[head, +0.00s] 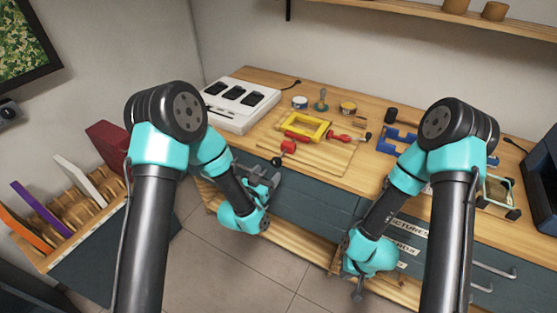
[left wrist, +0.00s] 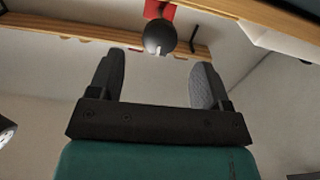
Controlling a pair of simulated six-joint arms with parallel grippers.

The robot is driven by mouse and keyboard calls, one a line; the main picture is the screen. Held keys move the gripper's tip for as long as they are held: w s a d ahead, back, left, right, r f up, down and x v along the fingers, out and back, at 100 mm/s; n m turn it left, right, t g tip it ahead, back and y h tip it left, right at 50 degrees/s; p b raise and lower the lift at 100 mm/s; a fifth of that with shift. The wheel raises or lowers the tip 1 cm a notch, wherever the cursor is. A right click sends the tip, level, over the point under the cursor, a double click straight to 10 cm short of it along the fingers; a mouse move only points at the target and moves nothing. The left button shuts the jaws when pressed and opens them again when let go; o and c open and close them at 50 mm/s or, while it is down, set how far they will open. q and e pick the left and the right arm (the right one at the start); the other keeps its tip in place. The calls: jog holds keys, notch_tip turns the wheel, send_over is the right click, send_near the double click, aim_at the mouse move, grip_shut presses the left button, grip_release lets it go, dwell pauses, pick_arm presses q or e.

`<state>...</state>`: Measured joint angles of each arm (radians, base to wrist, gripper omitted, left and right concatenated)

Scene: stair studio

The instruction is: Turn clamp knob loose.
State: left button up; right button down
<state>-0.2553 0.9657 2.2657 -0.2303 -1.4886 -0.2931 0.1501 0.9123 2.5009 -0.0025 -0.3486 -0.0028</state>
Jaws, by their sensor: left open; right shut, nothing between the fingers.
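The clamp's round dark knob (head: 276,161) sticks out at the front edge of the workbench, beside a red clamp part (head: 288,146). In the left wrist view the dark knob (left wrist: 159,37) hangs under a red part (left wrist: 168,9), just beyond the fingertips and roughly midway between them. My left gripper (head: 264,174) is in front of the bench edge, below the knob. Its two fingers are apart with nothing between them, as the left wrist view (left wrist: 155,75) shows. My right gripper (head: 357,292) hangs low in front of the drawers, shut and empty.
A yellow frame (head: 307,125) and a red-handled tool (head: 340,137) lie on a wooden board behind the knob. A white box with dark panels (head: 240,105) stands at the bench's left. Blue parts (head: 395,140) and a mallet (head: 392,117) lie to the right. Drawers fill the bench front.

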aim_at(274, 165)
pick_arm(q)
jog(key=x, duration=0.8)
jog(key=shift+w+d, duration=0.2)
jog(key=shift+w, duration=0.1)
jog(key=c, duration=0.9)
